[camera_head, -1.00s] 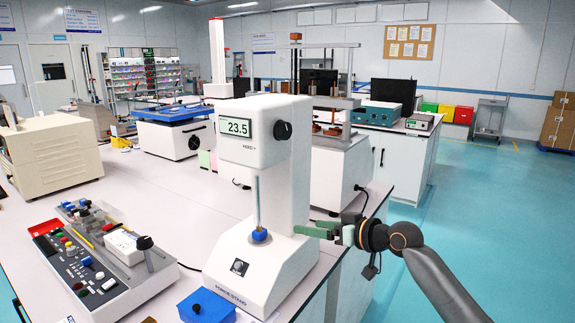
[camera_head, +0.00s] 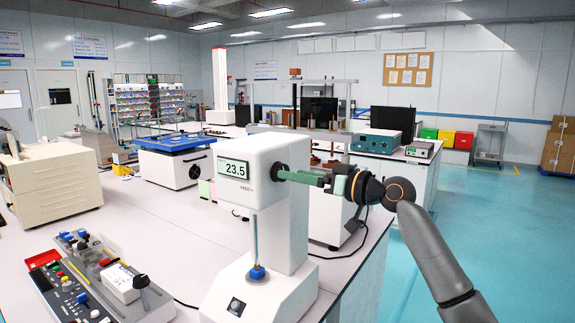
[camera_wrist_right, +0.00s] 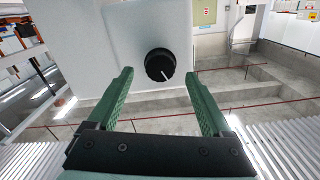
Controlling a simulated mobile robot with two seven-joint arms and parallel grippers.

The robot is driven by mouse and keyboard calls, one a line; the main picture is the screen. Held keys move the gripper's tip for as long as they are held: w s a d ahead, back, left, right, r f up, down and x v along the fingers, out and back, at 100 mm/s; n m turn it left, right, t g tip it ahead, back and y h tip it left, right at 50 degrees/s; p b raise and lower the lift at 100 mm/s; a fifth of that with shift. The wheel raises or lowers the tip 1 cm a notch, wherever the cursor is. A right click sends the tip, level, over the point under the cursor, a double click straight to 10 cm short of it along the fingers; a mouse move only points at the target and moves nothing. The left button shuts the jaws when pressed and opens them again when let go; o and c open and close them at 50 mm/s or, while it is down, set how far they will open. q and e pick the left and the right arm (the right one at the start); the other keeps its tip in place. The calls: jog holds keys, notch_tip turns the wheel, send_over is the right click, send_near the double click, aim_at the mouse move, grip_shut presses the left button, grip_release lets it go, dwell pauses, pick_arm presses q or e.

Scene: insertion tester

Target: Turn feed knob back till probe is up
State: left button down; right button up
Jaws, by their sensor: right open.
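The white insertion tester (camera_head: 292,225) stands on the bench, its display (camera_head: 234,168) reading 23.5. Its thin probe (camera_head: 255,240) reaches down to a blue piece (camera_head: 257,272) on the base. The black feed knob (camera_wrist_right: 160,65) with a white pointer line is on the tester's side, pointer toward lower right in the right wrist view. My right gripper (camera_wrist_right: 158,95) is open, its green fingers on either side of the knob's line and apart from it. In the head view the right gripper (camera_head: 290,176) is level with the knob, which is mostly hidden there. My left gripper is not in view.
A control panel (camera_head: 75,300) with coloured buttons and a white box (camera_head: 122,283) lie to the left of the tester. A cream cabinet (camera_head: 50,180) stands further left. The bench top (camera_head: 165,228) between them is largely clear.

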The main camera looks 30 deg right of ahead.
jog(key=x, duration=0.3)
jog(key=shift+w+a+p, duration=0.1)
jog(key=shift+p, duration=0.25)
grip_shut()
dwell(0.4)
